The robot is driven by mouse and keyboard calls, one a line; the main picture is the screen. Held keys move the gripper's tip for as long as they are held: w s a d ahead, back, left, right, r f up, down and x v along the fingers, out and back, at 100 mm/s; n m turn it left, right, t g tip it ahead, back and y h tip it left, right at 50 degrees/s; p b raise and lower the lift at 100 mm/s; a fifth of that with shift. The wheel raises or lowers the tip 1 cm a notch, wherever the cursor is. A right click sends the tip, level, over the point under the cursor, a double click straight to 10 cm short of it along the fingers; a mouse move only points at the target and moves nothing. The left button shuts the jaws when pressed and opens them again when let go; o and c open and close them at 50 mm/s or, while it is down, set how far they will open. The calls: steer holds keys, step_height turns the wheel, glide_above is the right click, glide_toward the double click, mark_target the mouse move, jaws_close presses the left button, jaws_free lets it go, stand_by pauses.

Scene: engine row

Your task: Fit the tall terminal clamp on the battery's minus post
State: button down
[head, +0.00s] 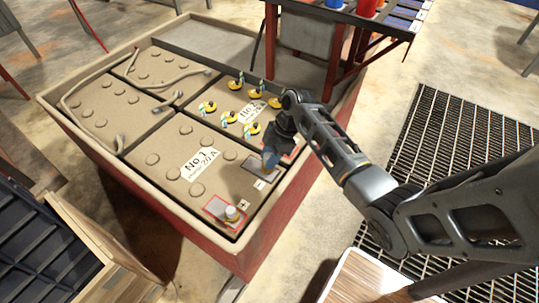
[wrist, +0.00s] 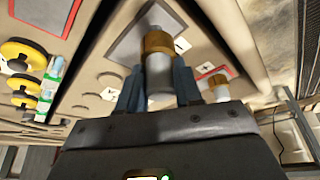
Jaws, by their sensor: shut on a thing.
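My gripper (head: 270,159) is over the front-right part of the No. 1 battery (head: 175,172). Its blue fingers (wrist: 158,90) are shut on the terminal clamp, a silver cylinder with a brass-coloured band (wrist: 158,42). The clamp is at the grey minus square (wrist: 126,42), which also shows in the head view (head: 256,172). A minus label (wrist: 181,44) lies beside it. The fingers and clamp cover the minus post. I cannot tell whether the clamp is around the post or just above it.
A post (head: 232,212) stands on the red-outlined plus square; it also shows in the wrist view (wrist: 218,84). Several yellow caps (head: 253,128) stand on the No. 2 battery. A raised rim (head: 292,186) surrounds the batteries. A red-framed table (head: 335,60) is behind.

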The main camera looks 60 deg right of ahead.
steer(key=shift+f+b, duration=0.45)
steer(key=shift+f, duration=0.65)
steer(key=c, duration=0.7)
jaws_free()
steer(key=shift+p+v, duration=0.75)
steer(key=shift+v, duration=3.1)
